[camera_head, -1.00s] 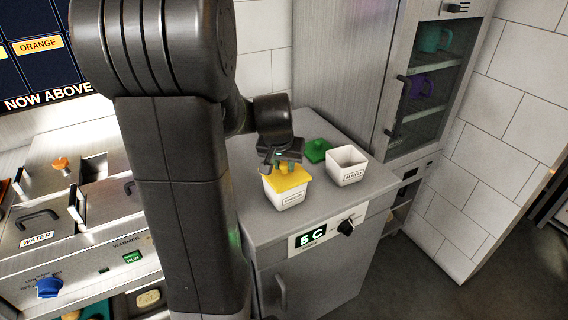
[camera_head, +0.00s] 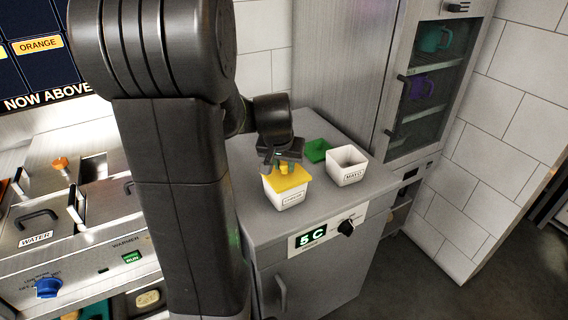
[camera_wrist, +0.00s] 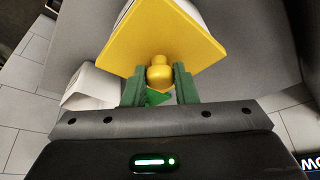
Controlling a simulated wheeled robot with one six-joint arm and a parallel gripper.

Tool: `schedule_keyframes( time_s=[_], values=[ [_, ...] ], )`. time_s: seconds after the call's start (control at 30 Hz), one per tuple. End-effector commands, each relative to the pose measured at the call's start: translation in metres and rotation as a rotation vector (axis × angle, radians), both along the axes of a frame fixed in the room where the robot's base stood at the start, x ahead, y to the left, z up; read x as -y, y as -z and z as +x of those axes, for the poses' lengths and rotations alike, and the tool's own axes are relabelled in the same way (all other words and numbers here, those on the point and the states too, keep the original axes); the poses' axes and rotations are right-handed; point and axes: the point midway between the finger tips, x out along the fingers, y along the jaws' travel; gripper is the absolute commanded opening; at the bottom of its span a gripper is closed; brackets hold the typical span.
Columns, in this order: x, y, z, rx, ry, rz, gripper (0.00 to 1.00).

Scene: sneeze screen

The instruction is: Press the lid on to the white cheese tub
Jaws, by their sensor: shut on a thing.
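The lid (camera_wrist: 160,45) hides most of the tub there.
A white open tub marked MAYO (camera_head: 347,171) stands to the right, with a green lid (camera_head: 317,150) behind, lying on the counter. The cabinet top (camera_head: 268,226) is clear in front. A glass-door cupboard (camera_head: 425,85) rises behind at right.

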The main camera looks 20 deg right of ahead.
Motion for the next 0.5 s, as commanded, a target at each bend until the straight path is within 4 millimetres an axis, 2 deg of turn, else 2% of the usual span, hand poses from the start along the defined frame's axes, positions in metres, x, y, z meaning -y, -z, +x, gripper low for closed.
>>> schedule_keyframes(
  time_s=[0.5],
  values=[
    [0.0000,0.0088,0.0000,-0.001,0.000,0.001,0.04]
  ],
)
